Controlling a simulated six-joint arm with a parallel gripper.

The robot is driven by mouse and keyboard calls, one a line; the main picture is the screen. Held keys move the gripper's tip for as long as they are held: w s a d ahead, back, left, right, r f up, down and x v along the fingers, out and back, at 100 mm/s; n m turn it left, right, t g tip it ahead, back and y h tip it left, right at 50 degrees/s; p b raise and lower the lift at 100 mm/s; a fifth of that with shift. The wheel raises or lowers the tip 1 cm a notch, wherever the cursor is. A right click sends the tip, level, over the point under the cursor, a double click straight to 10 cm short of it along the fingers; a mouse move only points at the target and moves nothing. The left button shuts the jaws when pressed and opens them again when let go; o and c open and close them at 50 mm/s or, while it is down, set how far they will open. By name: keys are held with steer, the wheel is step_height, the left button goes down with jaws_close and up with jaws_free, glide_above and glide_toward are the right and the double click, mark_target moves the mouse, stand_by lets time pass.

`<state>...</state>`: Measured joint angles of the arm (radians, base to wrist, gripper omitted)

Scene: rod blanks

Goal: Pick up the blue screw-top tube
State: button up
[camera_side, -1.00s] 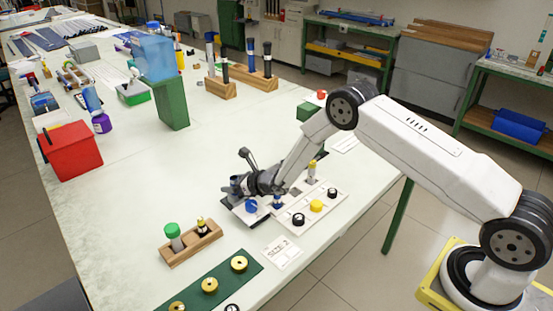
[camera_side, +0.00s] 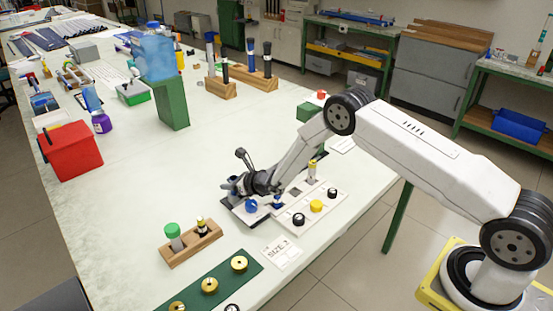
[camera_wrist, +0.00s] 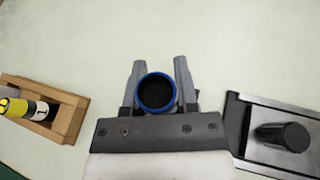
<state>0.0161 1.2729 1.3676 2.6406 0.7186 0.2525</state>
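In the wrist view a round blue-rimmed top with a dark centre (camera_wrist: 155,92) lies between the two grey fingers of my gripper (camera_wrist: 158,68). I take it for the blue tube, seen end-on; its body is hidden. The fingers flank it closely, but I cannot tell whether they press on it. In the side view my gripper (camera_side: 250,190) is low over the bench beside a dark clamp-like fixture. A blue round shape (camera_side: 251,206) shows just under it, partly covered. A second small blue piece (camera_side: 277,202) shows on the white tray to its right.
The fixture (camera_wrist: 285,138) with its black knob is close on the right in the wrist view. A wooden rack (camera_side: 190,245) holds green-capped and yellow-banded tubes. The white tray (camera_side: 320,212) carries yellow and black rings. A green strip (camera_side: 232,278) bears brass rings.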

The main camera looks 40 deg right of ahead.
jaws_close()
steer(key=shift+r, duration=0.1)
steer(key=shift+r, duration=0.75)
steer(key=s+r, duration=1.1)
steer(key=s, duration=0.3)
steer(key=shift+d+r, duration=0.15)
steer(key=shift+d, duration=0.25)
